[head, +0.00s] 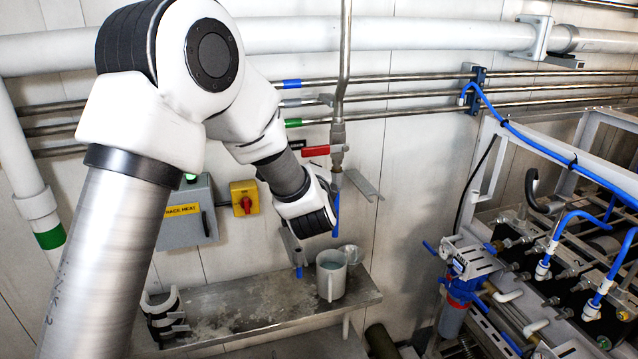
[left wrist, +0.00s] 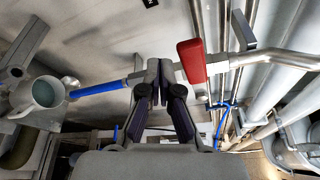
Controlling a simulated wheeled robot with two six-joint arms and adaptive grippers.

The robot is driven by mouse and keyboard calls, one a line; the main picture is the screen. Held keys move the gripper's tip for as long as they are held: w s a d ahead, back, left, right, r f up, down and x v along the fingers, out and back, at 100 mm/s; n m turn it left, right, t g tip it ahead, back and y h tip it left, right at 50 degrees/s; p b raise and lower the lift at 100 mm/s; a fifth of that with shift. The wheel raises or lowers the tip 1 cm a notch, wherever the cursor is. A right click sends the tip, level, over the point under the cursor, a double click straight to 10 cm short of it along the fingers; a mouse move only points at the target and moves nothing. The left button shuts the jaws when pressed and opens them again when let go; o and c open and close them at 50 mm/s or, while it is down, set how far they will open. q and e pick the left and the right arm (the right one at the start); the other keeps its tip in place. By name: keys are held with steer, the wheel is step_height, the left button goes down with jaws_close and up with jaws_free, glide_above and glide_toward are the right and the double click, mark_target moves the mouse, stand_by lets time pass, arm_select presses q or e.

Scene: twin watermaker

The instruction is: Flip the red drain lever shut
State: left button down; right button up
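The red drain lever (head: 316,151) sticks out to the left of a valve on the vertical metal pipe (head: 340,120), crosswise to the pipe. In the left wrist view the red lever (left wrist: 192,62) is just right of and beyond the fingertips, with a visible gap at its near end. My left gripper (head: 308,215) is below the lever, beside the blue outlet tube (head: 336,212). In the left wrist view the left gripper's fingers (left wrist: 158,72) meet at the tips and appear shut, with nothing seen between them. My right gripper is not in view.
A mug (head: 330,278) stands on a worn metal shelf (head: 240,308) under the tube. A metal bracket (head: 362,184) is right of the valve. A yellow switch box (head: 245,198) and a grey box (head: 188,220) are on the wall. Blue-hosed machinery (head: 560,260) fills the right.

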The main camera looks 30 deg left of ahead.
arm_select(q)
steer(key=s+d+b, duration=0.4)
steer(key=s+d, duration=0.2)
steer(key=d, duration=0.2)
step_height(320, 180, down, 24)
steer(key=s+a+m+g+h+b, duration=0.1)
steer(key=s+a+g+b, duration=0.1)
steer(key=g+b, duration=0.2)
steer(key=s+f+g+h+b, duration=0.15)
steer(key=s+f, duration=0.35)
steer(key=f, duration=0.5)
steer(key=s+f+g+h+b, duration=0.1)
steer(key=s+f+g+b, duration=0.3)
steer(key=f, duration=0.7)
steer(key=s+d+f+n+g+h, duration=0.2)
steer(key=s+f+n, duration=0.5)
steer(key=s, duration=0.4)
steer(key=s+d+f+n+g+h, duration=0.2)
steer(key=s+d+f+n+h, duration=0.1)
steer(key=s+f+n, duration=0.4)
steer(key=s+d+n, duration=0.1)
steer(key=s+n, duration=0.2)
steer(key=s, duration=0.1)
steer(key=shift+s+d+f+n+g+b, duration=0.2)
steer(key=shift+d+f+n+g+b, duration=0.1)
steer(key=shift+d+g+b, duration=0.1)
